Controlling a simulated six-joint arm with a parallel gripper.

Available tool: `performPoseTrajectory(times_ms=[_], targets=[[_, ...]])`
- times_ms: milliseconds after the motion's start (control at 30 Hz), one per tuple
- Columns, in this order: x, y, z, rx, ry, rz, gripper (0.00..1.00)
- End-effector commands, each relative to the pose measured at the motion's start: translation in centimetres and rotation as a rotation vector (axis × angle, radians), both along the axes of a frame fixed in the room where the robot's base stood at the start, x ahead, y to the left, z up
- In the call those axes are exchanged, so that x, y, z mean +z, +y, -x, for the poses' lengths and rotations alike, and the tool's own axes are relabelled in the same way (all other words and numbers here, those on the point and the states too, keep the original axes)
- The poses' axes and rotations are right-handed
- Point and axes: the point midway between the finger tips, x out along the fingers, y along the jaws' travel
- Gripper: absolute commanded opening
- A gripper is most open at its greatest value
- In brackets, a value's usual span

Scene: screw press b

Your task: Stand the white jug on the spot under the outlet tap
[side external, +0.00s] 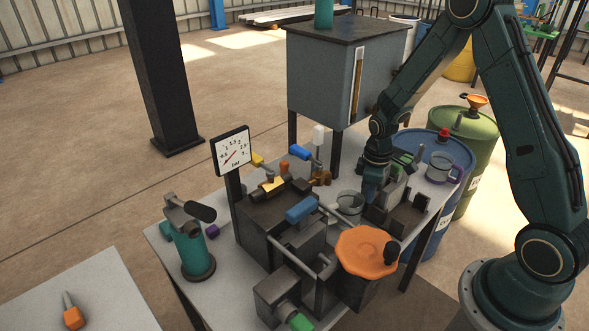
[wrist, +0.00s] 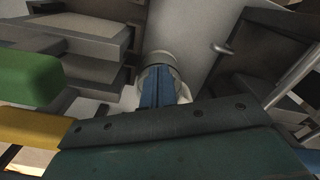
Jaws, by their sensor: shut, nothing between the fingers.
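My gripper (side external: 370,192) points down over the work table, its blue fingers together and empty. In the wrist view the fingers (wrist: 160,88) are in front of a pale round part (wrist: 160,62); I cannot tell whether they touch it. A pale grey open-topped vessel (side external: 350,203) stands just left of my gripper in the side view and may be the white jug. Several coloured valve handles show, including a blue one (side external: 302,209); which one is the outlet tap is unclear.
The press with its orange handwheel (side external: 366,252) fills the table's front. A pressure gauge (side external: 231,151) stands at its left, with a green hand pump (side external: 190,245) nearby. A grey tank (side external: 335,75) rises behind. Dark blocks (side external: 404,217) crowd my gripper's right side.

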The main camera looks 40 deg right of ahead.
Motion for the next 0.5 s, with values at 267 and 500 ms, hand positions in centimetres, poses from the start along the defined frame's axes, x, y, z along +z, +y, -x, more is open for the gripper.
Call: performPoseTrajectory(times_ms=[267,500], targets=[[-3.0,0.0,0.0,0.0,0.001,0.0,0.0],[-3.9,0.0,0.0,0.0,0.0,0.0,0.0]])
